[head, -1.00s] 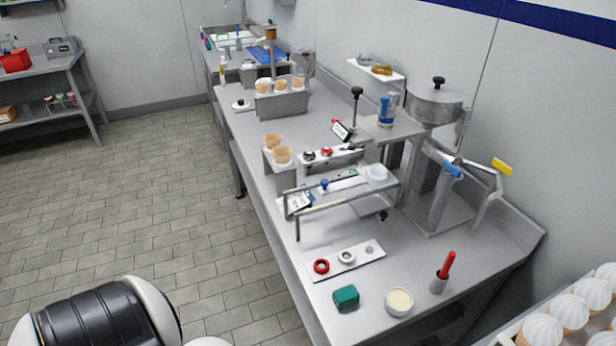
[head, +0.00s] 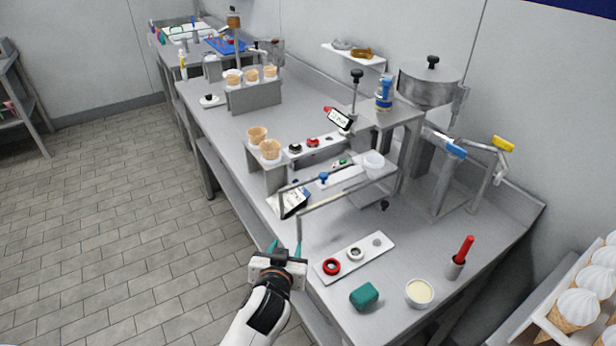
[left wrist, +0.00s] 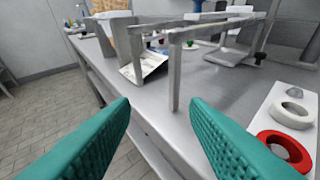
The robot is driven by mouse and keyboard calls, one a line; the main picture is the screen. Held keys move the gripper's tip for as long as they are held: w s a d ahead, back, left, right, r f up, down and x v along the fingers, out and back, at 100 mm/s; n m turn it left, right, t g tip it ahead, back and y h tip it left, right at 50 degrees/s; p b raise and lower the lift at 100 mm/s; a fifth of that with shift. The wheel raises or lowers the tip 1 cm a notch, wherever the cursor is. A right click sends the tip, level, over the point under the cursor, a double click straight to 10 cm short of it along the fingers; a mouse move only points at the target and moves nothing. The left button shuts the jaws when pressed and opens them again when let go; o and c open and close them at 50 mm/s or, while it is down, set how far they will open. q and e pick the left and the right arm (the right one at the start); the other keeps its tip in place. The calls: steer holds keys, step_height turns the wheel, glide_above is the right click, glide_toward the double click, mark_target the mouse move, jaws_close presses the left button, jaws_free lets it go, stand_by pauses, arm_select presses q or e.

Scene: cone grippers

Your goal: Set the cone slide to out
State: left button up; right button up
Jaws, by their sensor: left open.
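A cone station with a low metal frame (head: 345,199) stands mid-table. A blue knob (head: 323,178) sits by a pale strip inside it, which may be the cone slide; its setting cannot be read. A black knob (head: 385,205) is under the frame's right end. Two cones (head: 264,143) stand in a holder at its left. My left gripper (head: 286,248) is open and empty at the table's front edge, in front of the frame and apart from it. In the left wrist view its teal fingers (left wrist: 160,108) are spread, with a frame post beyond them. My right gripper is not in view.
A white strip with red and white rings (head: 355,256) lies right of my left gripper. A green block (head: 364,296), a cream cup (head: 419,292) and a red-handled tool (head: 461,258) stand nearby. A tilted card (head: 290,201) leans at the frame's left.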

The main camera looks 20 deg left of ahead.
mark_target(323, 180)
arm_select(q)
steer(key=w+d+r+t+h, duration=0.1)
steer(key=w+d+r+t, duration=0.3)
steer(key=w+r, duration=0.3)
steer(key=shift+m, duration=0.4)
steer(key=w, duration=0.4)
steer(key=w+a+p, duration=0.1)
steer(key=w, duration=0.7)
steer(key=shift+a+p, duration=0.3)
steer(key=shift+a, duration=0.05)
jaws_close()
